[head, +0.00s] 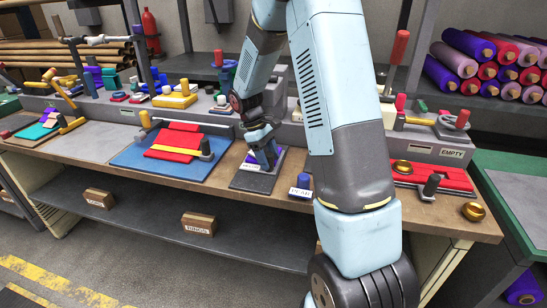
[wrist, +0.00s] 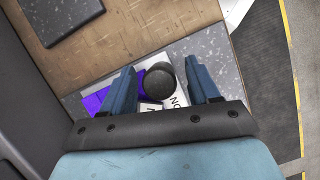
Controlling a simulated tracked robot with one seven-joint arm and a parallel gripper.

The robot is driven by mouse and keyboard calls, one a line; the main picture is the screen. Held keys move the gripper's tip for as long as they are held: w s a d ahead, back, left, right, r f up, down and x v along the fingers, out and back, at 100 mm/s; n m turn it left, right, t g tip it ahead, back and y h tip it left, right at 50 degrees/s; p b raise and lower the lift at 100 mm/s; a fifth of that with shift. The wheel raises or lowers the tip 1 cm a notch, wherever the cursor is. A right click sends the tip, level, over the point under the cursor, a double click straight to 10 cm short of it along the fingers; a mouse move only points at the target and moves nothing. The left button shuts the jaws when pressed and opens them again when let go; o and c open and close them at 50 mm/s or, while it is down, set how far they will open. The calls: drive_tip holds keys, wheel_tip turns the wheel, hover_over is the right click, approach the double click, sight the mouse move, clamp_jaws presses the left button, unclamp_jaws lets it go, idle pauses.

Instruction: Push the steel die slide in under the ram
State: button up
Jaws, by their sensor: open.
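My gripper (head: 264,152) is low over a grey plate (head: 252,183) near the bench's front edge. In the wrist view its two blue fingers are open, one on each side of a dark round knob (wrist: 158,80). I cannot tell whether they touch it. Under the knob are a white lettered label (wrist: 178,103), purple material (wrist: 96,101) and a speckled grey surface (wrist: 185,47). I cannot tell which part is the steel die slide. My arm covers the middle of the bench in the head view, and I cannot make out the ram.
Red felt (head: 180,138) lies on a blue mat (head: 138,160) to the left. Red pieces (head: 436,176) and brass cups (head: 473,211) lie at the right. A dark plate (wrist: 68,17) lies on bare wood.

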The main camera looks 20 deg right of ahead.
drive_tip(key=v, duration=1.3)
drive_tip(key=shift+r, duration=0.25)
drive_tip(key=shift+w+a, duration=0.1)
